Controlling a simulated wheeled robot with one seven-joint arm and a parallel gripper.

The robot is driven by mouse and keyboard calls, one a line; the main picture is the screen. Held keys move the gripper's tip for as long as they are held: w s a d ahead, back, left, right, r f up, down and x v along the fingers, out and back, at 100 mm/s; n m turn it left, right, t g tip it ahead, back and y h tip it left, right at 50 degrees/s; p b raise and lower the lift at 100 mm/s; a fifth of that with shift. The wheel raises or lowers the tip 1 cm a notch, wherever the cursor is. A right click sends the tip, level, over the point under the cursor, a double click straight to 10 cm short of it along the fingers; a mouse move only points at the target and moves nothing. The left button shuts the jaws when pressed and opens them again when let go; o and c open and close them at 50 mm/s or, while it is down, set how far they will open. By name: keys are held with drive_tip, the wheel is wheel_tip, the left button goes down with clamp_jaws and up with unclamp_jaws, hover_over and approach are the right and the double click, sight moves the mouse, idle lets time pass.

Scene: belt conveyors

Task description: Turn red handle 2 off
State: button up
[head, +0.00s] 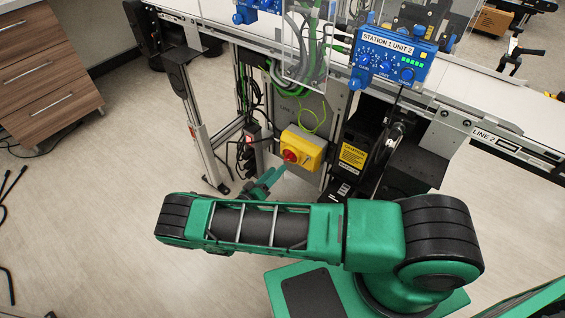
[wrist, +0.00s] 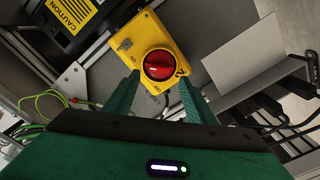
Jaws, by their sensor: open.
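The red handle 2 (wrist: 159,66) is a round red knob on a yellow switch box, with a "2" printed beside it. In the head view the red handle (head: 290,156) faces my arm on the yellow box (head: 305,146), which is mounted under the conveyor. My gripper (wrist: 156,92) is open in the wrist view, with one green finger on each side below the knob. The fingertips come up near the knob's lower edge; I cannot tell whether they touch it. In the head view my gripper (head: 272,176) is just below the handle, partly hidden by my arm.
A blue control unit labelled Station 1 Unit 2 (head: 391,60) sits on the conveyor above. A black box with a yellow caution label (head: 353,156) stands right of the switch. Cables (head: 248,150) hang to its left. A wooden drawer cabinet (head: 45,75) stands far left; the floor between is open.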

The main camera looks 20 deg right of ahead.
sight(286, 160)
drive_tip(key=shift+x, duration=3.05)
drive_tip(key=c, duration=1)
